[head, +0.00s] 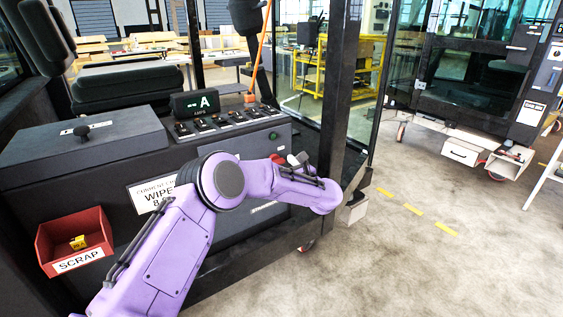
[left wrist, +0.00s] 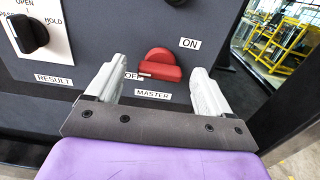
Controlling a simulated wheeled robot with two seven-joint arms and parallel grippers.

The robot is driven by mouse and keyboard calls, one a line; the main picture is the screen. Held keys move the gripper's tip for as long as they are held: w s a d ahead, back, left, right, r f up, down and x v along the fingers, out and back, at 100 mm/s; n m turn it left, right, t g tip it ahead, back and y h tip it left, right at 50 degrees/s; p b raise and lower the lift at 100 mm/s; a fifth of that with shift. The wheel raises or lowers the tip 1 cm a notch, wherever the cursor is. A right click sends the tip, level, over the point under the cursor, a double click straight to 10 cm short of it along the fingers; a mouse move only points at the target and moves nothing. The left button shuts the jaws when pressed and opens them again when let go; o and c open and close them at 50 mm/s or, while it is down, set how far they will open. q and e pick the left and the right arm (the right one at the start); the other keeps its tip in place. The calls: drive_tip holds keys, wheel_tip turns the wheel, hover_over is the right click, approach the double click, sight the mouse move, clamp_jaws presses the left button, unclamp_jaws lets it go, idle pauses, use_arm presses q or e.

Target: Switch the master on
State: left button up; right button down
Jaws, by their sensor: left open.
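The master switch is a red rotary handle (left wrist: 160,67) on a dark panel in the left wrist view. The ON label (left wrist: 189,43) is to its upper right. The OFF label (left wrist: 132,76) is at its lower left, partly hidden, and the handle's marked end lies beside it. The MASTER label (left wrist: 153,94) is below. My left gripper (left wrist: 155,75) is open, one finger on each side of the handle; I cannot tell whether either touches it. In the head view my purple left arm hides most of the gripper and switch. My right gripper is not in view.
A black knob (left wrist: 28,34) marked OPEN and HOLD sits left of the switch. A dark post (head: 343,80) stands right of the panel. A red scrap bin (head: 75,240) hangs at the lower left. A display (head: 195,103) showing A tops the console. Floor at right is open.

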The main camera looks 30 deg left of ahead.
use_arm(q)
drive_tip(key=shift+w+a, duration=0.15)
drive_tip(key=shift+a, duration=0.1)
drive_tip(key=c, duration=1)
drive_tip(key=shift+c, duration=0.2)
